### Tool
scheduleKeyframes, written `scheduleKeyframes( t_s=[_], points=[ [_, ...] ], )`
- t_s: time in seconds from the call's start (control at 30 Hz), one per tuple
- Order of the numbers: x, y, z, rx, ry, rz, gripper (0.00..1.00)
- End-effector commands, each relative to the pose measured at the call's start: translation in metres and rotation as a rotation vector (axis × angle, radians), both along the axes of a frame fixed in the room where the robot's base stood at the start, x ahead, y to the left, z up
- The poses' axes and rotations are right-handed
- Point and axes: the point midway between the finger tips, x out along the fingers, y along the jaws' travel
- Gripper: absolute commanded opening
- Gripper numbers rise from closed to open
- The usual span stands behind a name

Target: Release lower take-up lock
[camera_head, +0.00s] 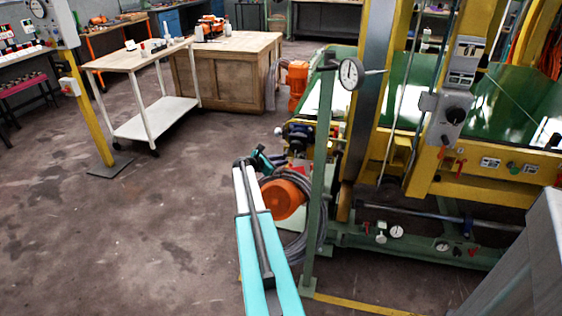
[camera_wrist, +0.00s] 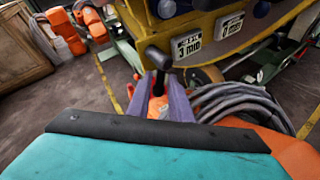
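In the wrist view my gripper (camera_wrist: 161,84) points at the yellow machine side, its two purple fingers apart with a gap between them. A black T-shaped handle (camera_wrist: 158,58) shows at the fingertips, its stem in line with the gap. I cannot tell whether the fingers touch it. Something orange-red shows between the fingers lower down. In the head view my gripper (camera_head: 262,160) is small, beside the machine's near end above an orange round part (camera_head: 284,199). No label names the lower take-up lock, so I cannot tell which part it is.
Grey coiled hose (camera_wrist: 240,104) lies right of the fingers. Two number plates (camera_wrist: 187,47) sit on the yellow beam.

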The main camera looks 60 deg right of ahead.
Motion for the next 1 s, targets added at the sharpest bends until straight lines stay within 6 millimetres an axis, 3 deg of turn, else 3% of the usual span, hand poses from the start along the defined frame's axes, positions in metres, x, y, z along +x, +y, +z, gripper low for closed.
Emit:
scheduleKeyframes(
  t_s=[0.03,0.1,0.57,1.0],
  points=[
    [0.0,0.0,0.0,0.0,0.0,0.0,0.1],
    [0.0,0.0,0.0,0.0,0.0,0.0,0.0],
    [0.001,0.001,0.003,0.015,-0.049,-0.001,0.0],
    [0.006,0.003,0.011,0.103,-0.325,-0.001,0.0]
  ],
)
